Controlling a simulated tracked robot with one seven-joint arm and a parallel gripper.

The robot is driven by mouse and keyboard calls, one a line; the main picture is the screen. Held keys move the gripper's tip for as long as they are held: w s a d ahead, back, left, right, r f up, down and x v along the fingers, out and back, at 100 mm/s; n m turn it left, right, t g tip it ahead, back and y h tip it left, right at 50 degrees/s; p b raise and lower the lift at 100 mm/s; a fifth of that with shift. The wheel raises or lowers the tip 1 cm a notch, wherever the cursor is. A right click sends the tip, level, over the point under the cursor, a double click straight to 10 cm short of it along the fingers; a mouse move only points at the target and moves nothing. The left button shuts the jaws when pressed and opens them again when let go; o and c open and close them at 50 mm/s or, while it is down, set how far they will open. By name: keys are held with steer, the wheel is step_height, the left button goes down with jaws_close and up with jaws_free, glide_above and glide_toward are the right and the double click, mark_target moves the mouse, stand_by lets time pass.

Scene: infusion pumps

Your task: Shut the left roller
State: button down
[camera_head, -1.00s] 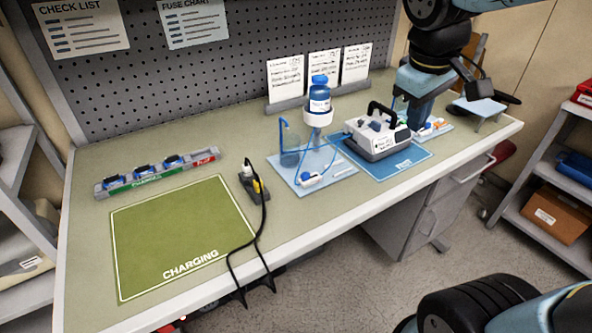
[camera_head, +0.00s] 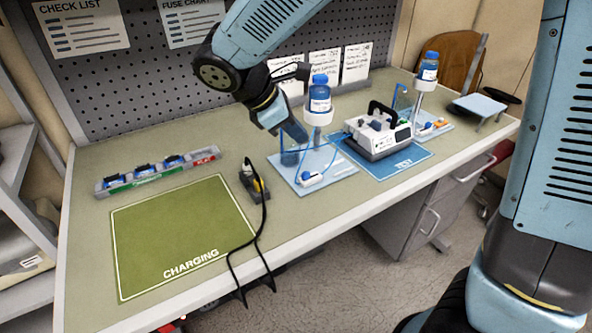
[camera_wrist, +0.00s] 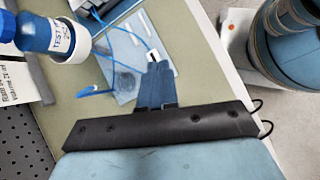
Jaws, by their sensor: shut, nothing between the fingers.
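The left roller (camera_head: 311,179) is a small white and blue clamp on the clear base plate (camera_head: 340,182) of the left stand. In the wrist view, a white piece (camera_wrist: 127,57) on the blue tube beside my fingers appears to be this roller; its wheel position is too small to tell. My gripper (camera_head: 294,135) is shut and empty, pointing down over the left part of the left stand, behind and above the roller. Its blue fingers (camera_wrist: 160,72) show together in the wrist view. The stand's blue bottle (camera_head: 320,95) is upright; it also shows in the wrist view (camera_wrist: 52,36).
The pump (camera_head: 378,133) sits on the blue mat (camera_head: 412,162) right of the left stand. A right stand with its own bottle (camera_head: 428,68) is beyond it. A black cable (camera_head: 264,210) hangs over the front edge. The green charging mat (camera_head: 180,235) is clear.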

mark_target(303, 173)
steer(key=s+a+f+n+t+h, duration=0.1)
steer(key=a+f+n, duration=0.3)
steer(key=a, duration=0.4)
steer(key=shift+s+a+t, duration=0.25)
steer(key=shift+s+t, duration=0.15)
steer(key=shift+s, duration=0.15)
steer(key=shift+d, duration=0.1)
steer(key=x, duration=1.4)
steer(key=shift+w+r, duration=0.1)
